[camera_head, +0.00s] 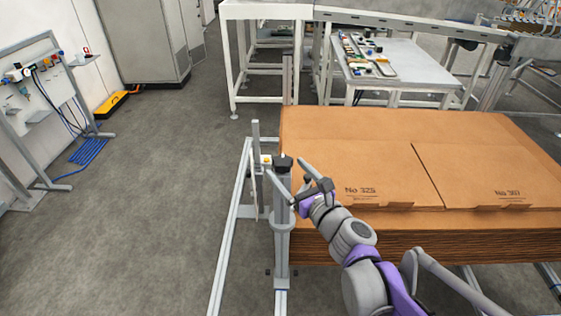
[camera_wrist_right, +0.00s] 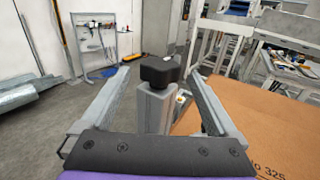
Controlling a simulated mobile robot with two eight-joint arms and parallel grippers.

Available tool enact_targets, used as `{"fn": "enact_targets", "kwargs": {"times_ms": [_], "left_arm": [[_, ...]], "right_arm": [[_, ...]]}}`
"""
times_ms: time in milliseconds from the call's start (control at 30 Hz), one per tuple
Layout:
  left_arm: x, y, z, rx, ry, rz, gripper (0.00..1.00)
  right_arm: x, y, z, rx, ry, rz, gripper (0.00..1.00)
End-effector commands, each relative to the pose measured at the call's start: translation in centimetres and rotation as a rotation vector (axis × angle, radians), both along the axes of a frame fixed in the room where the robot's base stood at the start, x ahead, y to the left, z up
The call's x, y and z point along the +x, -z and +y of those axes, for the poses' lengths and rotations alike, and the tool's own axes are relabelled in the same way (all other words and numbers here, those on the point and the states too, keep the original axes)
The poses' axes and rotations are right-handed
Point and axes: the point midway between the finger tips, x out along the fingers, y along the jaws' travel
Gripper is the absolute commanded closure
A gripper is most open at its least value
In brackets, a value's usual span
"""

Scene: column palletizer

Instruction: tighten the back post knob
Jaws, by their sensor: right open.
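A black knob (camera_head: 284,161) sits on top of an upright grey post (camera_head: 282,245) at the left edge of the cardboard stack. My right gripper (camera_head: 287,173) reaches the post top from the right, with its fingers spread apart. In the right wrist view the knob (camera_wrist_right: 160,70) and the post's upper end (camera_wrist_right: 154,108) show between the two open fingers (camera_wrist_right: 159,76), with a gap on each side. I cannot tell how far the knob lies from the fingertips in depth. My left gripper is not in view.
A stack of flat brown cardboard (camera_head: 350,140) fills the right, close to the post and my right arm. A metal rail (camera_head: 230,230) runs along the floor left of the post. A table (camera_head: 400,66) with parts stands behind. The floor (camera_head: 150,200) on the left is clear.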

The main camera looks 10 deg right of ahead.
Motion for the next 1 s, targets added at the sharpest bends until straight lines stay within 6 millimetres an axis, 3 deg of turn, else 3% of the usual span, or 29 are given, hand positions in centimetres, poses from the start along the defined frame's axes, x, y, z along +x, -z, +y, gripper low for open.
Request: {"fn": "enact_targets", "kwargs": {"times_ms": [100,300,867,1000], "left_arm": [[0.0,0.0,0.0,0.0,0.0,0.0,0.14],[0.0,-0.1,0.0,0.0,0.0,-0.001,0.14],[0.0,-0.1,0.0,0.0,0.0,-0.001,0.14],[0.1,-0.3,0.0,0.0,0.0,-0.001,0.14]], "right_arm": [[-2.2,0.0,-0.7,-0.002,0.002,-0.001,0.05],[-4.4,0.0,-1.4,-0.001,0.002,0.0,0.05],[-4.9,0.0,-1.4,0.0,0.0,0.0,0.05],[-5.3,0.2,-0.7,-0.078,-0.027,-0.004,0.05]]}}
